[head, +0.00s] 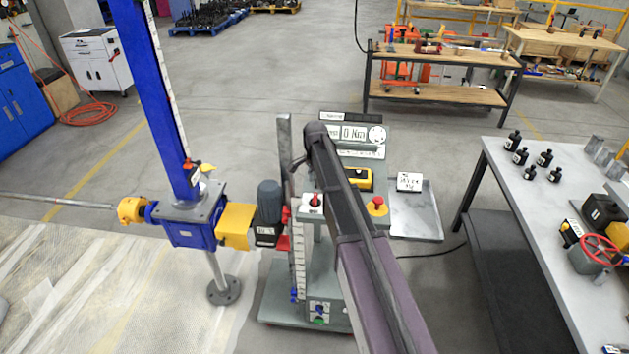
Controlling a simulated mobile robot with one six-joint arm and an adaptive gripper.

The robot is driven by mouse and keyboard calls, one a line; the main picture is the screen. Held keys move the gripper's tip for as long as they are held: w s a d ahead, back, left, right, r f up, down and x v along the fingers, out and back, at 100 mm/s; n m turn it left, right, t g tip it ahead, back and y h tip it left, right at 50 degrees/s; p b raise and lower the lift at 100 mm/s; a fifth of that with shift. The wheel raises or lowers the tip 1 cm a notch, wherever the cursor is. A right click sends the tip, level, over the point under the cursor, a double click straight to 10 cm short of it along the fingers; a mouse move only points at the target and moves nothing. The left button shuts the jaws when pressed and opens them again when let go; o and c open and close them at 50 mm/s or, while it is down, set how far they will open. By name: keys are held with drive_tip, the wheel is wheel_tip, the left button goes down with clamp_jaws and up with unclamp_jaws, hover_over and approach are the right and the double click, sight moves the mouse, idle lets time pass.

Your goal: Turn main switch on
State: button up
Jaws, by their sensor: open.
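A grey test stand (275,290) with a tall column stands in the middle, partly behind my arm. A white box with a red knob (313,201) sits on it, left of my arm. A yellow box with a red button (377,206) is right of my arm. A small panel with blue and green controls (319,312) is low on the stand. I cannot tell which of these is the main switch, or its position. My gripper (297,163) shows only as a dark finger-like piece at the arm's far end; it is open, and the rest is hidden.
A blue screw jack (190,232) with a yellow gearbox and grey motor stands left of the stand. A display reading near 0 (353,133) is behind my arm. A grey bench (530,215) with black bottles and a red handwheel (597,249) is at right.

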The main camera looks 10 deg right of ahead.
sight(315, 196)
drive_tip(key=shift+r+p, duration=2.8)
drive_tip(key=shift+r, duration=0.35)
drive_tip(key=s+f+n+b, duration=0.6)
drive_tip(key=s+f+b, duration=0.5)
drive_tip(key=s, duration=0.3)
drive_tip(key=s+f+n+b, duration=0.6)
drive_tip(key=s+f+b, duration=0.6)
drive_tip(key=s, duration=0.2)
drive_tip(key=shift+s+f, duration=0.25)
drive_tip(key=shift+a, duration=0.1)
drive_tip(key=shift+s, duration=0.25)
